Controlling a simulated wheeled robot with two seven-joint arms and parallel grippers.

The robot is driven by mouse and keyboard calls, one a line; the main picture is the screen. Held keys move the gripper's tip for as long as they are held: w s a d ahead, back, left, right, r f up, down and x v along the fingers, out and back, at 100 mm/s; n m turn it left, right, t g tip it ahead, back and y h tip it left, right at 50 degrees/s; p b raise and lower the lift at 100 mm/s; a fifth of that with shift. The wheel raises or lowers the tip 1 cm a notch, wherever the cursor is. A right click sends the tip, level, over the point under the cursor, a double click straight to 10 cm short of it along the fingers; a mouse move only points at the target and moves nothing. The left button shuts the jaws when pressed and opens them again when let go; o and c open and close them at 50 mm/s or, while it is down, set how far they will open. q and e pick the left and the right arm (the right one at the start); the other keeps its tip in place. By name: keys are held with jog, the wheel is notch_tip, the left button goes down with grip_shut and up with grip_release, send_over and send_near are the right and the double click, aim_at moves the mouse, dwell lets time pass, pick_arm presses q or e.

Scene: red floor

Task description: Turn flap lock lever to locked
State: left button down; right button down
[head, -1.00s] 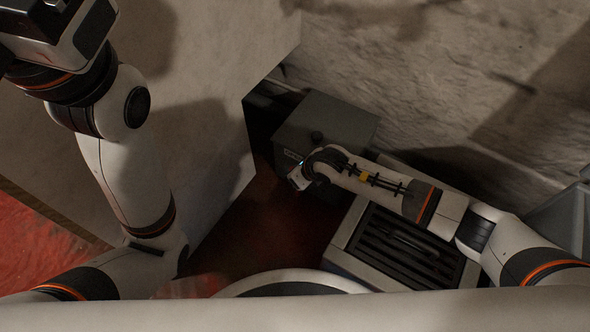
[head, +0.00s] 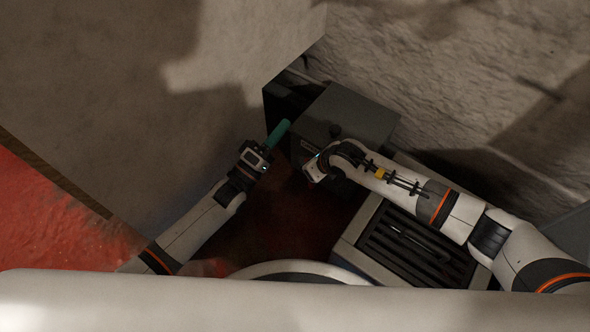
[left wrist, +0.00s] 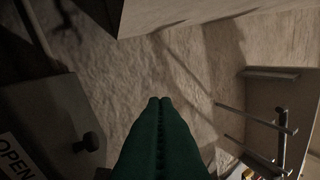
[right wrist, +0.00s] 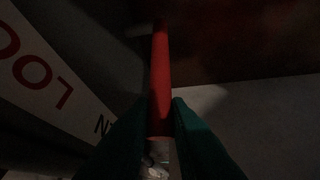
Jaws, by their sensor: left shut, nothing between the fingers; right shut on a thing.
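The red lever (right wrist: 160,65) shows in the right wrist view, between the green fingers of my right gripper (right wrist: 159,105), which is shut on it. A white label (right wrist: 40,75) with partly visible lettering, "LOC", lies to its left. In the head view my right wrist is at the front of a dark grey box (head: 358,115); it hides the lever. The box also shows in the left wrist view (left wrist: 45,110), with a dark knob (left wrist: 90,140) and an "OPEN" label (left wrist: 14,158). My left gripper (head: 284,124) is shut and empty, left of the box.
A pale wall panel (head: 200,60) stands left of the box and a rough stone wall (head: 450,70) behind it. A slatted dark-topped unit (head: 350,250) is under my right arm. Red floor (head: 50,220) shows at far left.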

pick_arm(q)
jog(key=s+a+f+n+g+y, duration=0.1)
jog(key=s+a+f+n, duration=0.2)
jog(key=f, duration=0.6)
jog(key=s+a+f+n+g+y, duration=0.2)
jog(key=s+a+f, duration=0.15)
jog(key=f, duration=0.55)
jog(key=w+d, duration=0.6)
jog(key=d, duration=0.4)
jog(key=shift+r, duration=0.3)
pick_arm(e)
jog(key=shift+f, duration=0.1)
pick_arm(q)
jog(key=shift+w, duration=0.1)
